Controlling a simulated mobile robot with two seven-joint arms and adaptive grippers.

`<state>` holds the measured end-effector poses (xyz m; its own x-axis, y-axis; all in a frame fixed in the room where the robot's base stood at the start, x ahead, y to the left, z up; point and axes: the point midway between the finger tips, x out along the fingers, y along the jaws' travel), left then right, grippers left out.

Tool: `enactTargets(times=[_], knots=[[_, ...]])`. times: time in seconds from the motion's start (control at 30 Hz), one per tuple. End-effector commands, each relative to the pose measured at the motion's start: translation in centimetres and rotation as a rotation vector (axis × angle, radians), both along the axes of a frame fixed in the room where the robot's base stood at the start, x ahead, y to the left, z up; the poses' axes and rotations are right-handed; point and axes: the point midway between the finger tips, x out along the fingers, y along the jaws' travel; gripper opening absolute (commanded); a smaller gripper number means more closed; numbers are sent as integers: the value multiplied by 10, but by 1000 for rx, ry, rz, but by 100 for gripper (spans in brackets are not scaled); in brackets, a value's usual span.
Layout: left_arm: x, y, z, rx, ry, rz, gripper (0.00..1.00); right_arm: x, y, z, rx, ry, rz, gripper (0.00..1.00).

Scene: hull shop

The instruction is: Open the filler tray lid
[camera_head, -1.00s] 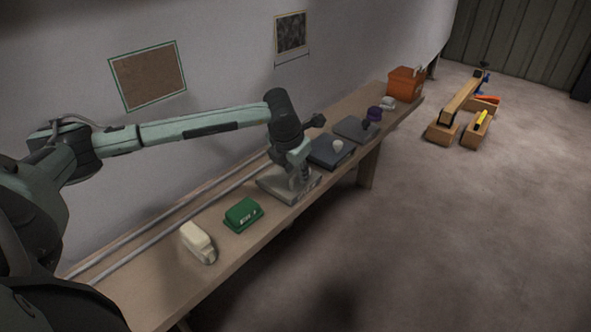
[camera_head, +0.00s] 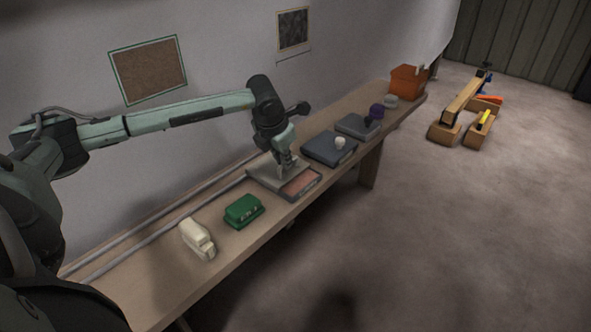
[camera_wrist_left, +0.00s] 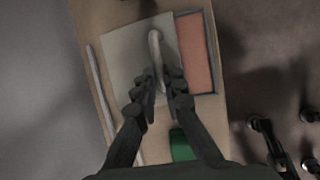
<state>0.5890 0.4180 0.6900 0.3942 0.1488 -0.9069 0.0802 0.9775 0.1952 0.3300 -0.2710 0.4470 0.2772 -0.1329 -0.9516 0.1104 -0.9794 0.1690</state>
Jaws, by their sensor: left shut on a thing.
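The filler tray (camera_head: 305,188) stands on the bench, and its reddish content shows on the right side. Its flat grey lid (camera_head: 265,174) is slid toward the wall and covers only part of the tray. In the left wrist view the pale lid (camera_wrist_left: 125,65) lies left of the uncovered reddish tray area (camera_wrist_left: 197,55). My left gripper (camera_head: 288,170) is shut on the lid's pale bar handle (camera_wrist_left: 156,50). The fingers hide part of the handle. My right gripper is not in view.
On the bench (camera_head: 165,290) a green box (camera_head: 243,211) and a cream object (camera_head: 197,238) stand nearer. Two rails (camera_head: 150,238) run along the wall side.

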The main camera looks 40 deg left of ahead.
Motion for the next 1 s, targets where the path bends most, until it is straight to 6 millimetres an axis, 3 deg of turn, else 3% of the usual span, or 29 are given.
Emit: enactTargets(times=[0.1, 0.3, 0.6, 0.63, 0.77, 1.0], knots=[[2, 31, -4, 2, 0, 5, 0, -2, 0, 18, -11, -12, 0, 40], [4, 54, -1, 0, -1, 1, 0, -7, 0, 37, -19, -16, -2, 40], [4, 54, 0, -1, -1, -1, 0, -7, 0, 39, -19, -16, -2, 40], [4, 54, 0, -1, -1, -1, 13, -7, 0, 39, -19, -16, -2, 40], [4, 54, 0, -1, -1, -1, 29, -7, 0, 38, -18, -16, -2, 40], [4, 53, 0, -1, -2, -2, 31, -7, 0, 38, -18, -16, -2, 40]])
